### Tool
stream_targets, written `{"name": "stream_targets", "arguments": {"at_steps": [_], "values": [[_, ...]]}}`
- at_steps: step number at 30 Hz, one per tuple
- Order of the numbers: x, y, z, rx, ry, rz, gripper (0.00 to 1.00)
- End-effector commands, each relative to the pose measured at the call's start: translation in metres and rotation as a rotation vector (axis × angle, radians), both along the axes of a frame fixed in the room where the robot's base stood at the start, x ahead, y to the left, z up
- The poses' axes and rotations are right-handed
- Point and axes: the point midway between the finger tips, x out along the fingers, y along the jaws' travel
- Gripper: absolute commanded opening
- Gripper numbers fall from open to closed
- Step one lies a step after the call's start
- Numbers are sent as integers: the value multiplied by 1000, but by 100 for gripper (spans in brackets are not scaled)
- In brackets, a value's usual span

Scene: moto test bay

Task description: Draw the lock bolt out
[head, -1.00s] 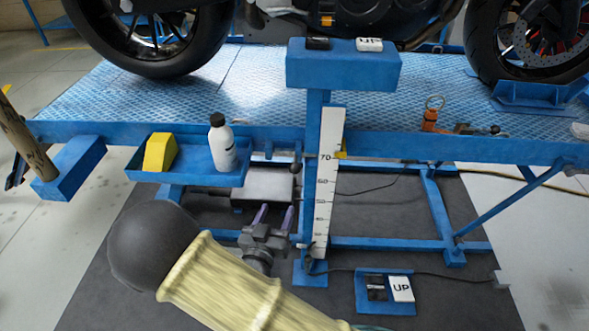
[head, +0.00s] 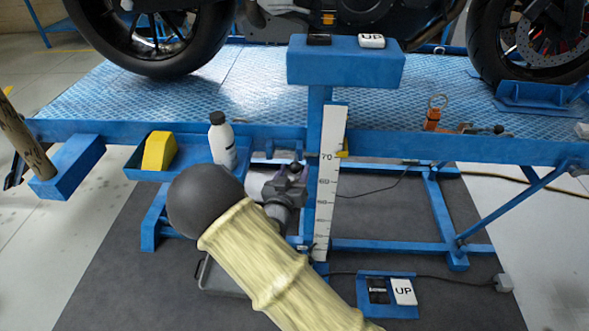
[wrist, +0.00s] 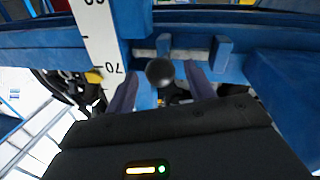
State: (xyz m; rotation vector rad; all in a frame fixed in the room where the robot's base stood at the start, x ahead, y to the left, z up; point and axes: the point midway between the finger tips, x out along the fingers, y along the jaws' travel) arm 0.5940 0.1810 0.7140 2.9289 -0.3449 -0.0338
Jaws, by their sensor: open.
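The lock bolt shows in the wrist view as a grey bar (wrist: 182,54) running through blue brackets under the lift's edge. Its round black knob (wrist: 160,72) faces the camera. My gripper (wrist: 160,76) is open, with one purple finger on each side of the knob in that view. I cannot tell whether the fingers touch it. In the head view my gripper (head: 292,173) is just below the lift's front edge, left of the white scale. My own arm and gripper largely hide the bolt there.
The white height scale (head: 328,185) and its blue post stand close on the right. A blue tray (head: 185,172) with a yellow block (head: 159,151) and a white bottle (head: 222,141) is close on the left. A motorcycle stands on the blue lift deck (head: 255,85).

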Motion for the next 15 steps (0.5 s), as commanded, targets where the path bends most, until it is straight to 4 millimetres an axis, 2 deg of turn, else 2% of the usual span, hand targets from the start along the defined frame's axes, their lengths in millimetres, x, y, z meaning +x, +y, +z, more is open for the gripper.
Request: {"name": "stream_targets", "arguments": {"at_steps": [3, 6, 15], "values": [[15, -3, -1, 0, 0, 0, 54], [22, -3, -1, 0, 1, 3, 54], [23, -2, 0, 0, 1, 6, 54]]}}
